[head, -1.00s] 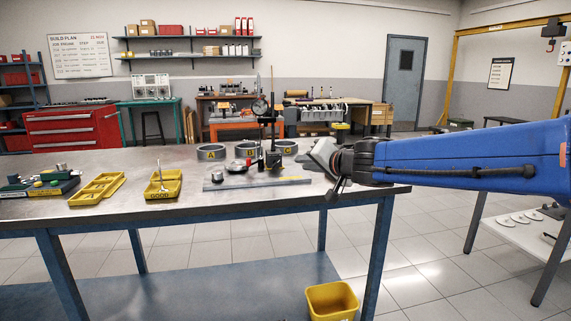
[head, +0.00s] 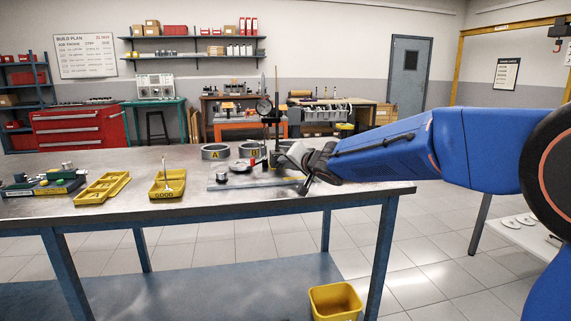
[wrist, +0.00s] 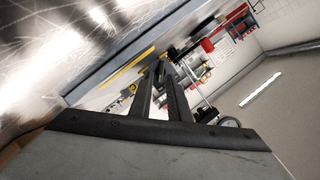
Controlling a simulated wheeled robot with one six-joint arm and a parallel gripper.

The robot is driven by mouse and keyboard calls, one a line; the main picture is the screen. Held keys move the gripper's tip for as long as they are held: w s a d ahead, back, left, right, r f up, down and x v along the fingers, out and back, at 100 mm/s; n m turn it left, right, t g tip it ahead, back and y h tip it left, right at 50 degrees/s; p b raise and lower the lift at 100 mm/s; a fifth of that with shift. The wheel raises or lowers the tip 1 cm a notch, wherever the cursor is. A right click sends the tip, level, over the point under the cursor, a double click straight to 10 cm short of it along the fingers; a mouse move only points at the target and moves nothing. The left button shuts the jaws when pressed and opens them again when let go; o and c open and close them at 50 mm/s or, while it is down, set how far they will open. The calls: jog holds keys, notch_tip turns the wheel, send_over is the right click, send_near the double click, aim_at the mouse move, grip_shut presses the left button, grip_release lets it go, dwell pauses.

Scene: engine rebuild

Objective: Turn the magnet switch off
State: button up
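The dial gauge stand (head: 277,120) rises upright on a flat grey plate (head: 232,185) on the workbench, with its round dial (head: 264,106) at its upper left. Its base is partly behind my gripper in the head view, and I cannot make out the magnet switch there. My gripper (head: 304,187) is just right of the stand, over the plate's right end, apparently touching nothing. In the wrist view its two dark fingers (wrist: 163,66) run close together toward their tips; whether the tips meet is unclear. A red part (wrist: 207,45) shows beyond them to the right.
Rings marked A (head: 215,152) and B (head: 251,150) stand behind the plate. A yellow tray marked GOOD (head: 166,192), another yellow tray (head: 100,190) and a dark tray of parts (head: 45,186) lie left. A yellow bin (head: 335,302) is below. The bench's front middle is clear.

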jog(key=shift+w+a+f, duration=0.15)
jog(key=shift+w+a, duration=0.2)
jog(key=shift+w, duration=0.2)
jog(key=shift+c, duration=0.2)
grip_shut()
